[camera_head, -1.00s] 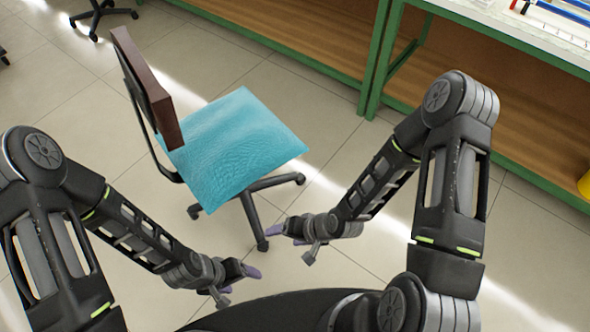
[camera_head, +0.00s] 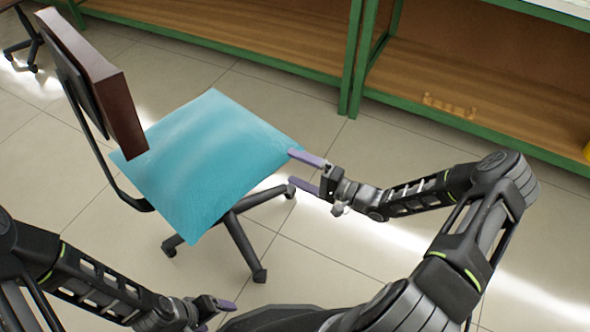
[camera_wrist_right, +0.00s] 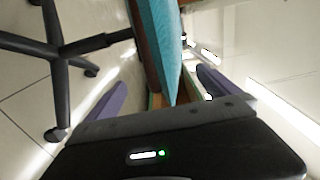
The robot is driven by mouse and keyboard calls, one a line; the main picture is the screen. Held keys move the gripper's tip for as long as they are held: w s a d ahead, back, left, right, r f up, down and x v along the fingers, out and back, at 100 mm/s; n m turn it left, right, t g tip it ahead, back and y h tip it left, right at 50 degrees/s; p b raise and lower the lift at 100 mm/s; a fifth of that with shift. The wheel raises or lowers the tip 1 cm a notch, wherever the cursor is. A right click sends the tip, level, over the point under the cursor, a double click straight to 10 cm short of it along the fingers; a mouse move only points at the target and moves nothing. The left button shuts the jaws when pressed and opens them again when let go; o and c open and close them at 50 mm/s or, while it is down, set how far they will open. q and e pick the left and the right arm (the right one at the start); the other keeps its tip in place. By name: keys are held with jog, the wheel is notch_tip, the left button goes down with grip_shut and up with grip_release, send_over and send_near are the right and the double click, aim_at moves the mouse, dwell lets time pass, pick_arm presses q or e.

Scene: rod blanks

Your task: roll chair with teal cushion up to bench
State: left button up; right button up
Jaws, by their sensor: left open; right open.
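The chair with the teal cushion (camera_head: 205,165) stands on the tiled floor at the left-middle of the head view. Its dark brown backrest (camera_head: 98,80) is at the left, and its black wheeled base (camera_head: 238,238) shows below the seat. My right gripper (camera_head: 306,172) is open at the cushion's right corner, with one finger above the other. In the right wrist view the cushion's edge (camera_wrist_right: 170,50) lies between the two purple fingers; I cannot tell whether they touch it. My left gripper (camera_head: 222,312) is open and empty near the bottom, below the chair base. The bench (camera_head: 352,60) has green legs and a wooden lower shelf.
Another black chair base (camera_head: 30,45) stands at the far left. A small wooden rack (camera_head: 450,107) and a yellow object (camera_head: 587,150) at the right edge are on the bench's lower shelf. The floor between chair and bench is clear.

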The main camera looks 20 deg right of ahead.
jog(key=shift+b+x, duration=0.8)
jog(key=shift+x, duration=3.15)
jog(key=shift+c, duration=0.2)
jog(key=c, duration=2.1)
